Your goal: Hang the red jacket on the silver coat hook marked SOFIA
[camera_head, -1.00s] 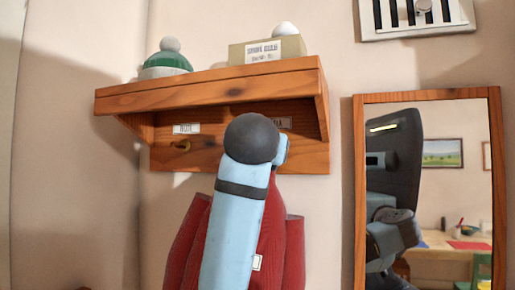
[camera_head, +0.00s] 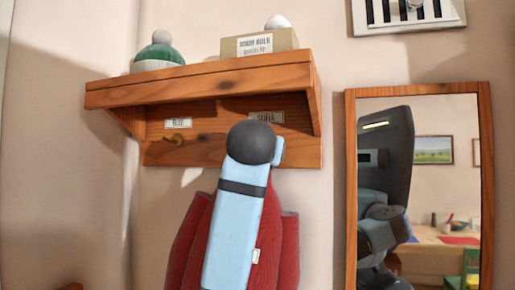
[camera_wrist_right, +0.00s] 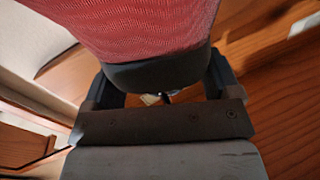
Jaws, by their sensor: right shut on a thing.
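The red jacket (camera_head: 283,255) hangs in front of the wall below the rack, partly hidden by my right arm. It also fills the top of the right wrist view (camera_wrist_right: 140,22). My right gripper (camera_wrist_right: 165,85) is shut on the jacket near a dark grey band at its edge. In the head view my own arm hides this gripper. The SOFIA label (camera_head: 266,117) is on the right part of the wooden rack board. The silver hook under it is hidden behind my arm, so I cannot tell how far the jacket is from it. My left gripper is not in view.
The wooden shelf (camera_head: 200,85) juts out above the hooks, with a green and white hat (camera_head: 160,53) and a box (camera_head: 260,43) on it. A brass hook (camera_head: 174,138) sits under the left label. A wood-framed mirror (camera_head: 351,200) stands to the right.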

